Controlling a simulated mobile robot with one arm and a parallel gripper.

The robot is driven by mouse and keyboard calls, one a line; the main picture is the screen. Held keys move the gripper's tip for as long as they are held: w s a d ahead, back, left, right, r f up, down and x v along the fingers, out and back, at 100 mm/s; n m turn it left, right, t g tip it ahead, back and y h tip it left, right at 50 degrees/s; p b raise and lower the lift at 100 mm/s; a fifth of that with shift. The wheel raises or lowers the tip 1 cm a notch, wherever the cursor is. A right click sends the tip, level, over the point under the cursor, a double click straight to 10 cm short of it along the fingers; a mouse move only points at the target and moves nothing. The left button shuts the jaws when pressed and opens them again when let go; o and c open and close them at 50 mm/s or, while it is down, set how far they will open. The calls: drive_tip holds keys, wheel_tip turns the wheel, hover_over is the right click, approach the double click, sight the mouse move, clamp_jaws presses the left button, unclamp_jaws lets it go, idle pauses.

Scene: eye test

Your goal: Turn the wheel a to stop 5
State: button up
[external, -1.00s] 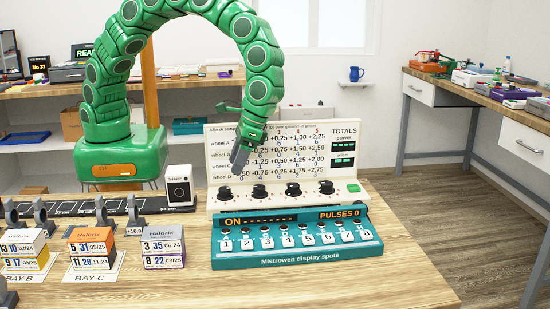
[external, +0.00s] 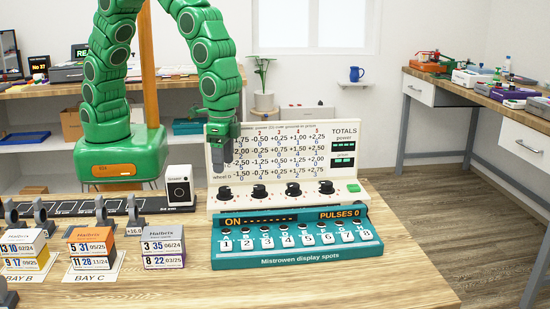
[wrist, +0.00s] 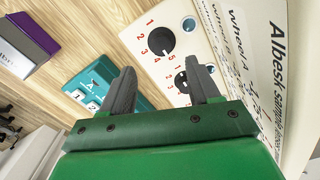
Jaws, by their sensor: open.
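The white control panel (external: 352,168) stands on the bench with a row of several black knobs along its lower face. The leftmost knob, apparently wheel A (external: 224,193), also shows in the wrist view (wrist: 161,40), ringed by red numbers 1 to 5. A pale mark shows at its lower edge in the wrist view; I cannot tell surely which number it points to. A second knob (wrist: 183,77) is partly hidden by a finger. My gripper (external: 219,160) points down above the leftmost knob, apart from it. Its two fingers (wrist: 164,72) are spread and empty.
A teal console (external: 300,259) with numbered keys lies in front of the panel. A white-fronted device (external: 179,187) stands left of the panel, near several small labelled boxes (external: 163,247). The bench front right is clear.

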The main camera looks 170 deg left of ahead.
sight(224, 189)
drive_tip(key=shift+s+d+f, duration=0.1)
drive_tip(key=shift+s+f, duration=0.05)
drive_tip(key=shift+s, duration=0.05)
drive_tip(key=shift+f, duration=3.8)
drive_tip(key=c, duration=1)
drive_tip(key=shift+m, duration=0.7)
drive_tip(key=shift+c, duration=0.2)
drive_tip(key=o, duration=1)
